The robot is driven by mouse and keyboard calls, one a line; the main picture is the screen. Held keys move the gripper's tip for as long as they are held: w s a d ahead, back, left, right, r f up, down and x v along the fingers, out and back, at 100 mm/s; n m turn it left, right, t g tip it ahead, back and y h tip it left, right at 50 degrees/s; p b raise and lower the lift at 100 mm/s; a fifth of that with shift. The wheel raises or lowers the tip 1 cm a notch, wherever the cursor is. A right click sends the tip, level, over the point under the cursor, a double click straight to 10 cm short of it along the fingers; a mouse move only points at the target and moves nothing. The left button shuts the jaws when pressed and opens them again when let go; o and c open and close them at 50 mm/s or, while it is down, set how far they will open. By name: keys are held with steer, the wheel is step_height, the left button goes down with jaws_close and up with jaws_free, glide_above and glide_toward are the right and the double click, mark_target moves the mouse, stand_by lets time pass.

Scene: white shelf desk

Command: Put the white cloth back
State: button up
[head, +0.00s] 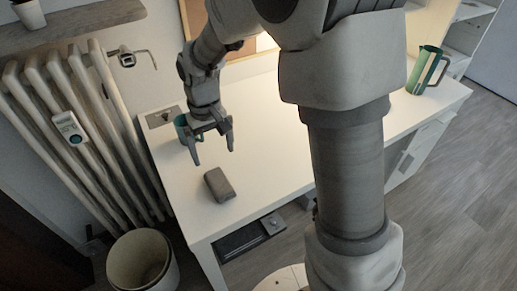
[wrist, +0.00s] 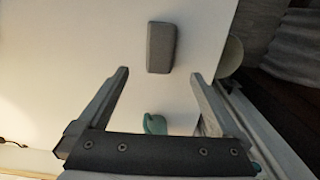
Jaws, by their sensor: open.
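I do not see a white cloth in either view. My gripper (head: 214,157) is open and empty above the left part of the white desk (head: 265,125), with its fingers pointing down. In the wrist view my gripper (wrist: 160,74) has its two fingers wide apart with nothing between the tips. A grey block (head: 219,185) lies on the desk just beyond the fingertips; it also shows in the wrist view (wrist: 161,47). A teal mug (head: 181,129) stands behind my gripper, partly hidden by it; a teal piece shows in the wrist view (wrist: 154,124).
A white radiator (head: 80,130) stands left of the desk, with a metal wall fixture (head: 132,58) above. A round bin (head: 142,262) is on the floor. The desk middle is clear where visible; my arm hides part.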

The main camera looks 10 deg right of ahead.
steer(key=s+d+r+m+t, duration=0.25)
steer(key=s+d+r, duration=0.5)
steer(key=r, duration=0.45)
steer(key=s+d+r+t, duration=0.1)
steer(key=s+d, duration=0.1)
steer(key=s, duration=0.3)
steer(key=s+d+r+t, duration=0.2)
steer(key=s, duration=0.4)
steer(key=shift+d+r+m, duration=0.3)
steer(key=shift+d+m, duration=0.05)
steer(key=shift+d, duration=0.05)
step_height(320, 180, up, 11)
steer(key=p, duration=1.1)
steer(key=shift+r, duration=0.2)
